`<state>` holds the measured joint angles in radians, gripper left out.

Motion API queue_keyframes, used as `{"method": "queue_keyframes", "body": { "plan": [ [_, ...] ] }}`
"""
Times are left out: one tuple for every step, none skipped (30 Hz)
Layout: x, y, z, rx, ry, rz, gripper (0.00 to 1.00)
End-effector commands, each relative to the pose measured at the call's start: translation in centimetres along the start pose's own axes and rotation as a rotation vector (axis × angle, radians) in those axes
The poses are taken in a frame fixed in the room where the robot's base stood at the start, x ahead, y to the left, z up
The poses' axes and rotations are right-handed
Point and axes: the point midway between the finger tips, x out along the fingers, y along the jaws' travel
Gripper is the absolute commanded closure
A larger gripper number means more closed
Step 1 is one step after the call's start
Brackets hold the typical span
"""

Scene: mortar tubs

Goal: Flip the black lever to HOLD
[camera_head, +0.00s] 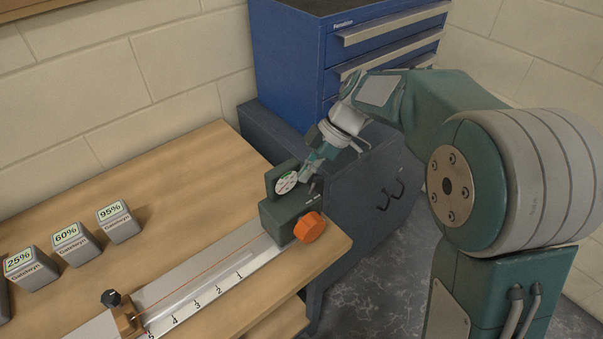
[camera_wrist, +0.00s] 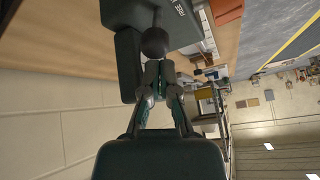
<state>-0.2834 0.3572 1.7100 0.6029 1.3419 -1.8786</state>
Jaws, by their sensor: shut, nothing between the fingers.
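In the head view my gripper (camera_head: 308,172) reaches down to the block from behind. No HOLD label is readable.
The rail (camera_head: 205,297) with a numbered scale runs along the wooden bench (camera_head: 175,190). Several grey cubes marked with percentages, such as the 95% cube (camera_head: 119,223), stand at the left. A blue drawer cabinet (camera_head: 300,60) stands behind. The bench between cubes and block is clear.

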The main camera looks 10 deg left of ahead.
Motion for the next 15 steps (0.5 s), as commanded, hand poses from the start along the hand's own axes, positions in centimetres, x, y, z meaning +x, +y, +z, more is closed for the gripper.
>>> {"method": "queue_keyframes", "body": {
  "plan": [
    [0.0, 0.0, -0.1, -0.002, -0.001, 0.000, 1.00],
    [0.0, 0.0, -0.1, -0.002, -0.002, 0.000, 1.00],
    [0.0, 0.0, -0.1, -0.002, -0.002, 0.000, 1.00],
    [0.0, 0.0, -0.1, -0.002, -0.002, 0.000, 1.00],
    [0.0, 0.0, -0.1, -0.002, -0.002, 0.000, 1.00],
    [-0.1, 0.0, -0.2, -0.002, -0.003, 0.001, 1.00],
    [-0.1, 0.0, -0.2, -0.002, -0.003, 0.001, 1.00],
    [-0.2, 0.0, -0.3, -0.002, -0.003, 0.001, 1.00],
    [-0.3, -0.1, -0.4, -0.003, -0.003, 0.002, 1.00],
    [-0.5, -0.1, -0.5, -0.003, -0.003, 0.002, 1.00],
    [-0.6, -0.1, -0.5, -0.003, -0.003, 0.001, 1.00],
    [-0.7, -0.1, -0.6, -0.003, -0.003, 0.001, 1.00],
    [-0.8, -0.1, -0.7, -0.003, -0.003, 0.001, 1.00],
    [-0.9, -0.2, -0.8, -0.003, -0.003, 0.001, 1.00],
    [-1.0, -0.2, -0.8, -0.003, -0.003, 0.001, 1.00]
  ]
}}
